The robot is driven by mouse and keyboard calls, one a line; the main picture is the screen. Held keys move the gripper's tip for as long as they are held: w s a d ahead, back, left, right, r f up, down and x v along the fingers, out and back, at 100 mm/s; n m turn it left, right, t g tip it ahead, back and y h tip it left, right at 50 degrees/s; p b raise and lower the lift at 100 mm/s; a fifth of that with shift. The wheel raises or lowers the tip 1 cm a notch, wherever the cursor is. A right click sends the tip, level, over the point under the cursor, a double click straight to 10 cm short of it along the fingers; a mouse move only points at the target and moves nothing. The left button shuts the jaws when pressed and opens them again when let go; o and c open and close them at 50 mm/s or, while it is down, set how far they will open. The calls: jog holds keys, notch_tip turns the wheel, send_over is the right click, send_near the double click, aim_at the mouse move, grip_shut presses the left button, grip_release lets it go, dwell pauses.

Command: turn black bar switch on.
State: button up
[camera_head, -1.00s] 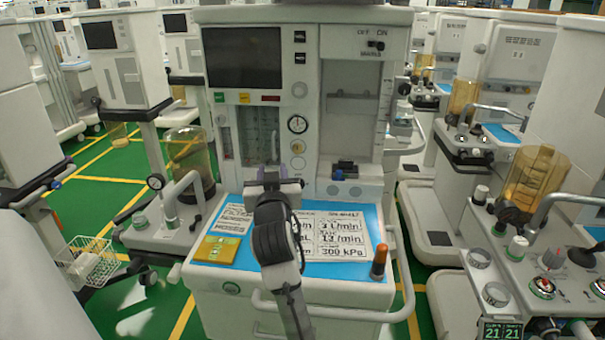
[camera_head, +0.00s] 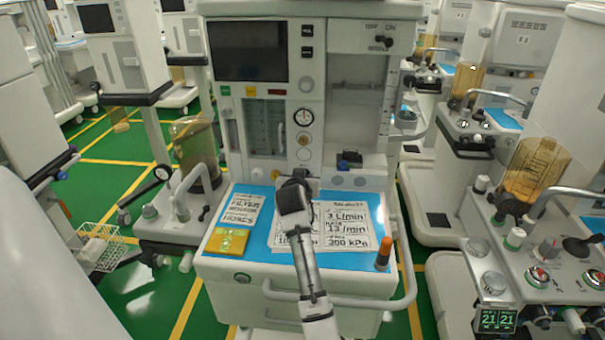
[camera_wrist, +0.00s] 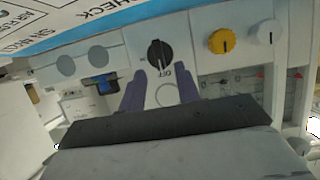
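A black round knob with a raised bar (camera_wrist: 160,54) shows in the wrist view on the white panel, with OFF printed beside it. It lies just beyond and between my gripper's two purple-grey fingertips (camera_wrist: 160,73). The fingers are apart, with nothing held; I cannot tell if they touch the knob. In the head view my gripper (camera_head: 297,180) is at the foot of the middle cart's panel and hides this knob. A second, small black switch (camera_head: 381,41) sits under OFF and ON lettering at the panel's upper right, well away from my gripper.
A yellow knob (camera_wrist: 221,41) and a white knob (camera_wrist: 267,32) stand beside the black knob. Below my arm is a blue worktop with printed sheets (camera_head: 350,222), a yellow box (camera_head: 228,242) and an orange-topped cylinder (camera_head: 383,254). Other carts stand on both sides.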

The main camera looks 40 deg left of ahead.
jog(key=shift+x, duration=1.5)
jog(key=shift+c, duration=0.4)
grip_shut()
